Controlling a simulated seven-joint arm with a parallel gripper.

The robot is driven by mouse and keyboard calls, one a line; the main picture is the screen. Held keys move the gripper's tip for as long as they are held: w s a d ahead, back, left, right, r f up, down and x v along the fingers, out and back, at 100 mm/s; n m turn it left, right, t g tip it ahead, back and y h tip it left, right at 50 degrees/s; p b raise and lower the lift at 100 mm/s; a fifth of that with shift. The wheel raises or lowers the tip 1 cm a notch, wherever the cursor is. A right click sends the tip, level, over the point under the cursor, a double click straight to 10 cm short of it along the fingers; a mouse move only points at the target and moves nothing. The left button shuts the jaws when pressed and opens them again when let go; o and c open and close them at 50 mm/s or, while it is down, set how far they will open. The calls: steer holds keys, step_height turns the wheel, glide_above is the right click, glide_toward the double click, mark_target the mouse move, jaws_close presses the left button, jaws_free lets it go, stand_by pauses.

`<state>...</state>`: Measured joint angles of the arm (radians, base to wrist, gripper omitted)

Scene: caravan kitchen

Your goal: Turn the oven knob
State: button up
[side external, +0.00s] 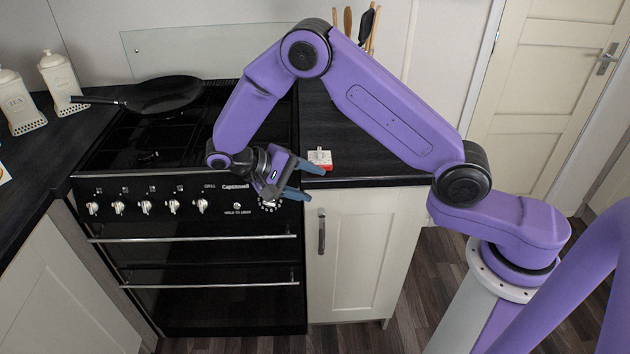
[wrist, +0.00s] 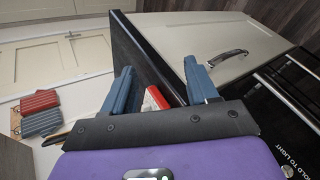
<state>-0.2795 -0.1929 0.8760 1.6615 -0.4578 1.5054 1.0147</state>
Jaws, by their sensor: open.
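The oven (side external: 210,275) is black, with a row of several silver knobs (side external: 145,207) along its front panel. Another dial with markings (side external: 268,206) sits at the right end of the panel, partly hidden under my gripper. My gripper (side external: 311,182) is open and empty in front of the panel's right end, its blue fingers pointing right past the oven towards the worktop edge. In the wrist view my fingers (wrist: 160,72) are apart, with the dark worktop edge (wrist: 140,52) seen between them. The panel's "hold to light" lettering (wrist: 299,104) is at the right edge there.
A red-and-white box (side external: 319,158) lies on the worktop (side external: 350,172) just behind my fingers. A black pan (side external: 165,95) sits on the hob. Two oven handles (side external: 200,238) run below the knobs. A cream cupboard (side external: 360,250) stands right of the oven.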

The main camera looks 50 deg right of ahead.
steer(key=shift+s+d+r, duration=0.1)
steer(key=shift+s+r, duration=0.15)
steer(key=shift+s, duration=0.3)
steer(key=shift+s+d+r, duration=0.1)
steer(key=shift+s+r, duration=0.15)
steer(key=shift+s, duration=0.3)
steer(key=shift+o, duration=0.2)
steer(key=n+t, duration=1.5)
steer(key=n, duration=1.2)
glide_toward(269, 204)
steer(key=x, duration=0.9)
steer(key=shift+w+d+f, duration=0.1)
steer(key=shift+w+d, duration=0.05)
